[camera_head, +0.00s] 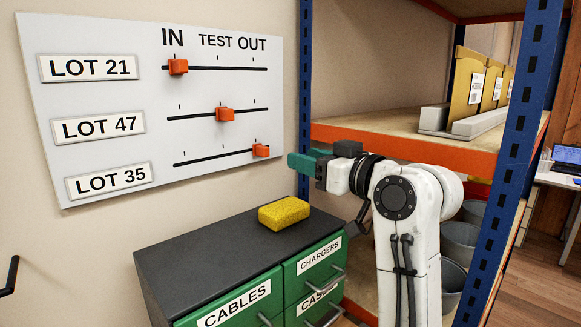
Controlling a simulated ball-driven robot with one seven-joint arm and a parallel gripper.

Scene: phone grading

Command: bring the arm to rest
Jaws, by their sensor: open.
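My gripper (301,162), with teal fingers, points left at the end of my white arm, in front of the blue rack post. It stands away from the wall board (100,103), a little right of its lower right corner, and nothing shows in its jaws. The gap between the fingers is hard to see from this side. The arm is raised and bent, above and to the right of the dark cabinet top (200,250).
Orange sliders stand at IN for LOT 21 (178,67), TEST for LOT 47 (225,114) and OUT for LOT 35 (261,150). A yellow sponge (284,213) lies on the cabinet. A blue and orange rack (520,130) stands close behind and right of my arm.

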